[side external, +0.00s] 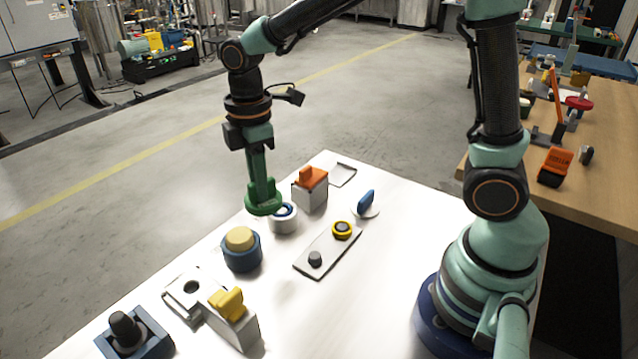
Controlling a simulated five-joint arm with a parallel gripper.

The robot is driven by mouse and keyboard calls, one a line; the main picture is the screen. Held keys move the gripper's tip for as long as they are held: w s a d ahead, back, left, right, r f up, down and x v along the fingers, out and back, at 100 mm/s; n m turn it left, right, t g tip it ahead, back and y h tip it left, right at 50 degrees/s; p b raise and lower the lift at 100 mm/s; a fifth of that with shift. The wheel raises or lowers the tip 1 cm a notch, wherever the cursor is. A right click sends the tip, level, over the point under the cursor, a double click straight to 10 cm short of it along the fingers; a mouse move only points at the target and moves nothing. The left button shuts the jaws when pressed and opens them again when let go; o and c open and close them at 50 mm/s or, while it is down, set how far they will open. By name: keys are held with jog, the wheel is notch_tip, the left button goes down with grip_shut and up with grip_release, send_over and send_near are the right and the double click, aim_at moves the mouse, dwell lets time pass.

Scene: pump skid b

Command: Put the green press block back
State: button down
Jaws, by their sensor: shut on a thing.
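The green press block (263,207) is a round green disc with a raised stem. My gripper (260,183) points down and is shut on its stem, with the disc below the fingers. The disc shows just left of and partly in front of a white round holder (284,224) with a blue ring inside its top. I cannot tell from this one view whether the disc touches the holder or hangs above it.
An orange-topped grey block (311,189) stands right behind the holder. A blue cup with a tan knob (241,249), a yellow-handled block (236,320), a plate with dark and yellow knobs (328,252) and a blue upright disc (366,202) stand around. The white table's (400,215) right part is clear.

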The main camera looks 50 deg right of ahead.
jog(key=s+a+r+n, duration=0.5)
jog(key=s+a, duration=0.1)
jog(key=s, duration=0.2)
notch_tip(320, 180, down, 19)
jog(key=shift+a+f, duration=0.15)
jog(key=shift+f, duration=0.05)
jog(key=shift+f, duration=0.1)
jog(key=c, duration=0.8)
grip_release()
